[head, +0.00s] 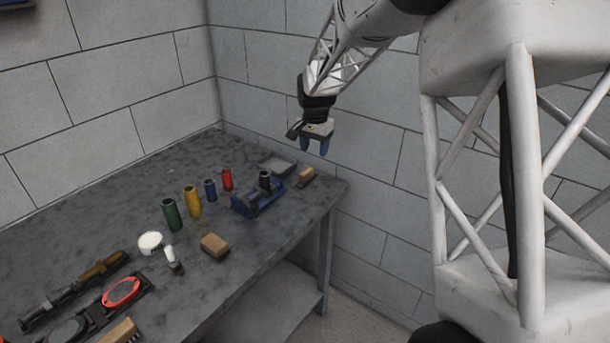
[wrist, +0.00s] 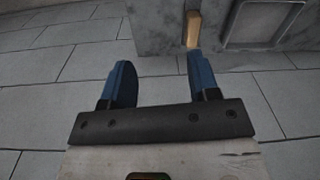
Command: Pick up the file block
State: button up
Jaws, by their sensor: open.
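Two small tan-topped blocks could be the file block; I cannot tell which. One brown block (head: 214,245) sits in the front middle of the bench. The other, a tan and dark block (head: 306,177), lies near the bench's far right edge, and a tan piece there shows in the wrist view (wrist: 193,30). My gripper (head: 313,147) is in the air beyond and above the far right end of the bench. Its blue fingers (wrist: 160,80) are apart with nothing between them in the wrist view.
The grey bench (head: 110,210) holds several coloured cylinders, a blue tool (head: 258,198), a grey tray (head: 277,166), a white round item (head: 150,242), a flashlight-like tool (head: 75,288) and a red oval item (head: 122,291). Block walls stand behind; floor shows below my fingers.

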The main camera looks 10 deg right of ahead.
jog(key=m, duration=0.1)
send_over(307, 171)
jog(key=f, duration=0.7)
jog(key=shift+w+f, duration=0.25)
jog(key=shift+f, duration=0.15)
jog(key=shift+f, duration=0.15)
jog(key=shift+f, duration=1.15)
jog(key=shift+f, duration=0.15)
jog(key=shift+s+f, duration=0.15)
jog(key=shift+f, duration=2.3)
jog(key=shift+c, duration=0.4)
grip_shut()
